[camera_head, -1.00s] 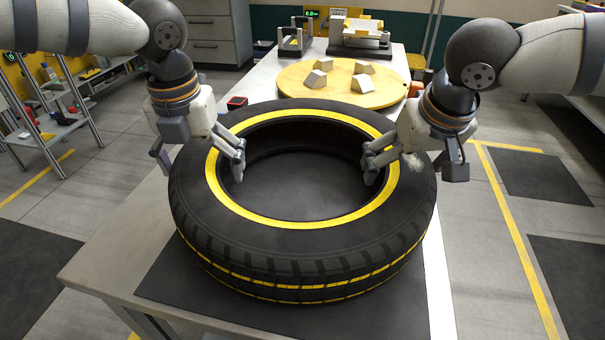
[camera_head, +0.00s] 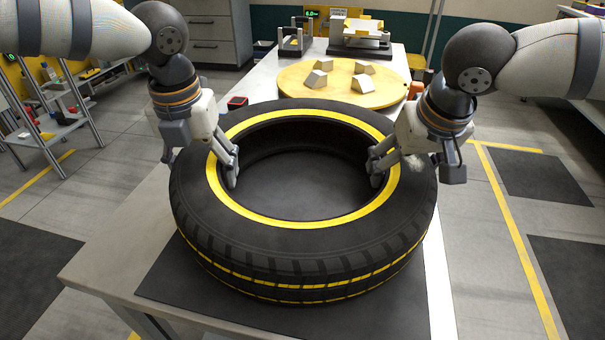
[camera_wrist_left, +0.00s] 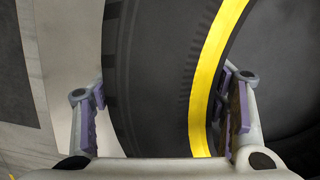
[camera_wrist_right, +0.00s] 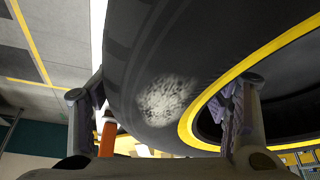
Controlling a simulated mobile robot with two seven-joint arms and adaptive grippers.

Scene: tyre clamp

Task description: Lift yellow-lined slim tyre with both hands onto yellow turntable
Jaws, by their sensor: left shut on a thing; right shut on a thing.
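The yellow-lined slim tyre (camera_head: 300,262) lies flat above the dark mat (camera_head: 165,290) at the table's near end; I cannot tell if it touches the mat. My left gripper (camera_head: 202,168) is shut on the tyre's left wall, one finger inside the hole and one outside. The left wrist view shows the wall between its fingers (camera_wrist_left: 165,110). My right gripper (camera_head: 408,165) is shut on the right wall the same way, with a pale scuffed patch (camera_wrist_right: 165,100) on the tyre between its fingers. The yellow turntable (camera_head: 300,92) is behind the tyre, bearing several pale blocks.
A small dark red-topped box (camera_head: 237,102) sits left of the turntable. Metal fixtures (camera_head: 358,38) stand at the table's far end. An orange item (camera_head: 415,90) is at the turntable's right. A shelf (camera_head: 50,125) stands at the left.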

